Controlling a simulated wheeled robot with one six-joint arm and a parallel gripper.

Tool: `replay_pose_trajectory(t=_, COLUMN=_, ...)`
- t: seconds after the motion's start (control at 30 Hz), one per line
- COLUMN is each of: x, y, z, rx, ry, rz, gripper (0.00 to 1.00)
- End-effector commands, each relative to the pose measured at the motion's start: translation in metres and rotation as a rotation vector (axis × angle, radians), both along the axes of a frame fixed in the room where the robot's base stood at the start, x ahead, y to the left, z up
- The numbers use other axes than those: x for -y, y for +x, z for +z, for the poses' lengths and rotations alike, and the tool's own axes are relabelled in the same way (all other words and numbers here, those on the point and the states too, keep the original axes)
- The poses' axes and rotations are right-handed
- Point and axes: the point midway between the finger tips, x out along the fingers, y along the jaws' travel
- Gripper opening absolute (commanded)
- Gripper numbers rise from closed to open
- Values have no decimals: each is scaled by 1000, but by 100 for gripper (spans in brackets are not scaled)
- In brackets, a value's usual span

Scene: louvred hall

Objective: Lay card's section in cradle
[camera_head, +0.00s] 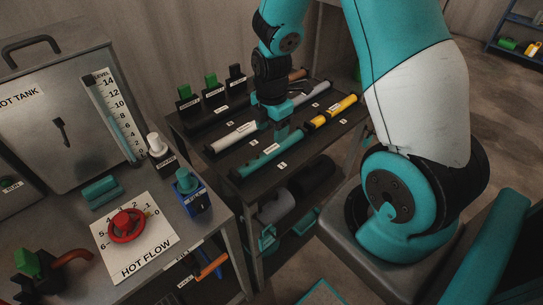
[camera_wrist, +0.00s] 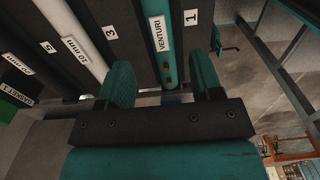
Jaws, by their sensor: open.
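A teal section labelled VENTURI (camera_wrist: 167,60) lies in the rack slot marked 1; in the head view it is the front teal tube (camera_head: 262,160). My gripper (camera_head: 279,128) is above the rack, over this tube. In the wrist view my gripper (camera_wrist: 163,85) is open, with a finger on either side of the teal tube; I cannot tell whether they touch it. A white section labelled 10 mm (camera_wrist: 82,42) lies beside it, also seen in the head view (camera_head: 228,139). I cannot clearly make out the task's card or the cradle.
A yellow section (camera_head: 333,111) and a grey one lie farther right on the dark rack. Black blocks with green and black tops stand along its back. Left, a steel bench holds a HOT FLOW plate (camera_head: 150,243) with a red wheel, a blue valve (camera_head: 190,192) and a level gauge.

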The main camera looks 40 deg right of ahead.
Motion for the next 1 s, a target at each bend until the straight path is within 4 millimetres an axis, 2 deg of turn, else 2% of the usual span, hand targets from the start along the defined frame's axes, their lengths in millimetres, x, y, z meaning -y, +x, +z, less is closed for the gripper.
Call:
replay_pose_trajectory(t=0.03, x=0, y=0, z=-13, rx=-1, ry=0, rz=0, gripper=60)
replay_pose_trajectory(t=0.2, x=0, y=0, z=-39, rx=-1, ry=1, rz=0, gripper=60)
replay_pose_trajectory(t=0.5, x=-1, y=0, z=-74, rx=-1, ry=1, rz=0, gripper=60)
replay_pose_trajectory(t=1.0, x=-1, y=0, z=-76, rx=-1, ry=1, rz=-1, gripper=60)
